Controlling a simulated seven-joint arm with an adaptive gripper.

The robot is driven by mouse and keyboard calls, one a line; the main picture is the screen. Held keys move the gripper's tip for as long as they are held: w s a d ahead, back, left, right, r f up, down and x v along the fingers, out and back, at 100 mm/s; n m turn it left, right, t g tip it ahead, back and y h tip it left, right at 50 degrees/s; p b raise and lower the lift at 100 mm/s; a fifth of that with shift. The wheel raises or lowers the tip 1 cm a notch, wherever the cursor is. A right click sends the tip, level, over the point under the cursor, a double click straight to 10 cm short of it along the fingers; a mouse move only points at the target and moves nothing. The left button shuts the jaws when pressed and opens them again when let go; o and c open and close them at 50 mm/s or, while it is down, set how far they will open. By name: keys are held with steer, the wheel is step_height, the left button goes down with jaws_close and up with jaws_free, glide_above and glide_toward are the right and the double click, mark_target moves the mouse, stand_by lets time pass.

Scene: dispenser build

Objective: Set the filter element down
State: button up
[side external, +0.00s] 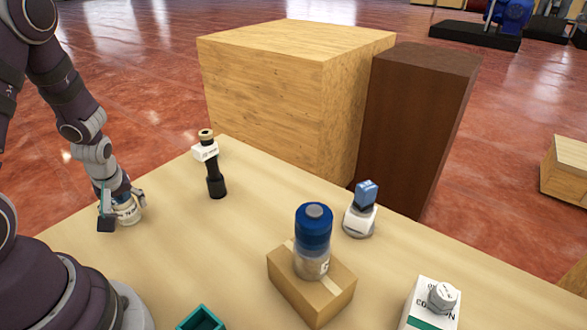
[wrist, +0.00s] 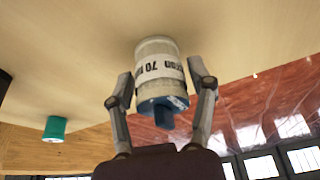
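A black stand with a white label (side external: 215,182) is right of my gripper. A blue-topped jar (side external: 313,228) stands on a cardboard box (side external: 308,292). Further right are a blue-and-white piece (side external: 360,217) and a white box (side external: 428,312). A green bin (side external: 203,318) is in front.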

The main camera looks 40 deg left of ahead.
steer(key=shift+o, duration=0.5)
steer(key=shift+r, duration=0.2)
steer(key=v, duration=1.2)
steer(key=w+d+r+m+t+h, duration=0.1)
steer(key=d+r+m+t+h, duration=0.1)
steer(key=d+r+m, duration=0.2)
steer(key=d+r+m+t+h, duration=0.2)
steer(key=d+r+m, duration=0.2)
steer(key=d+m, duration=0.6)
steer(key=shift+w+d+r+m, duration=0.25)
steer(key=shift+w+m, duration=0.1)
steer(key=shift+m, duration=0.15)
